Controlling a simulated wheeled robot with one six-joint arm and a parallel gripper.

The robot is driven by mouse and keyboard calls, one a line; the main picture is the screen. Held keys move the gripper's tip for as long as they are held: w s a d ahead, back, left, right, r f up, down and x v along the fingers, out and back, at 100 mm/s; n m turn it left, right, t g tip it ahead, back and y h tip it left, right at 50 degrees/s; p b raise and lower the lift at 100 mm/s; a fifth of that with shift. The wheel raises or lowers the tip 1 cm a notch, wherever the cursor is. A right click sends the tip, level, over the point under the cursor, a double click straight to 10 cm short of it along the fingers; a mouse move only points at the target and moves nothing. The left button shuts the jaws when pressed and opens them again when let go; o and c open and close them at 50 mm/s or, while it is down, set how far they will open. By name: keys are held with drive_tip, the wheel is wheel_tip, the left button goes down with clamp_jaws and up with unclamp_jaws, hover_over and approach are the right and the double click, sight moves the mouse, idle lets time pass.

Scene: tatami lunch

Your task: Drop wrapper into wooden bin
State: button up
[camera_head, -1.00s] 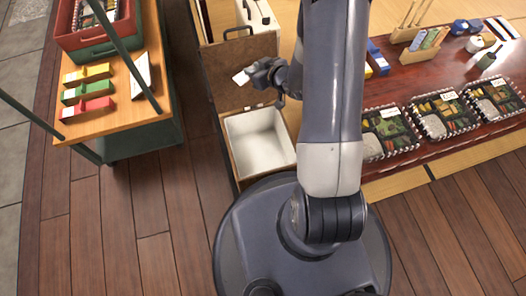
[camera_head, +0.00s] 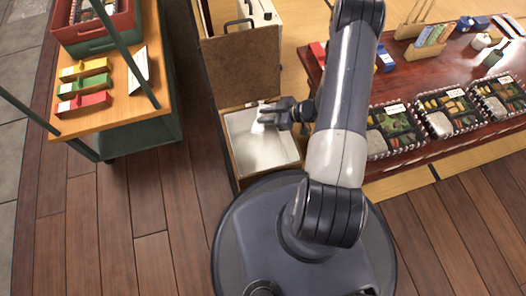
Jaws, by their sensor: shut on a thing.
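The wooden bin (camera_head: 235,172) stands just beyond my round base, open at the top with a pale white inside. My gripper (camera_head: 268,113) is over the far right part of the bin's opening, pointing left. It is shut on a small pale wrapper (camera_head: 264,121), which shows against the white lining and is hard to make out. I cannot tell how high above the bin floor the wrapper is.
A brown upright board (camera_head: 240,70) stands at the bin's far side. A dark red table (camera_head: 425,155) with several boxed lunches (camera_head: 438,122) lies to the right. A wooden cart (camera_head: 120,122) with coloured boxes stands left. Plank floor is clear between cart and bin.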

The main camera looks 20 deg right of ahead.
wheel_tip(320, 180, down, 4)
drive_tip(key=b, duration=0.2)
drive_tip(key=shift+b, duration=0.3)
drive_tip(key=o, duration=1)
drive_tip(key=p+v, duration=0.4)
drive_tip(key=v, duration=0.6)
drive_tip(key=shift+d+r, duration=0.15)
drive_tip(key=shift+d, duration=0.15)
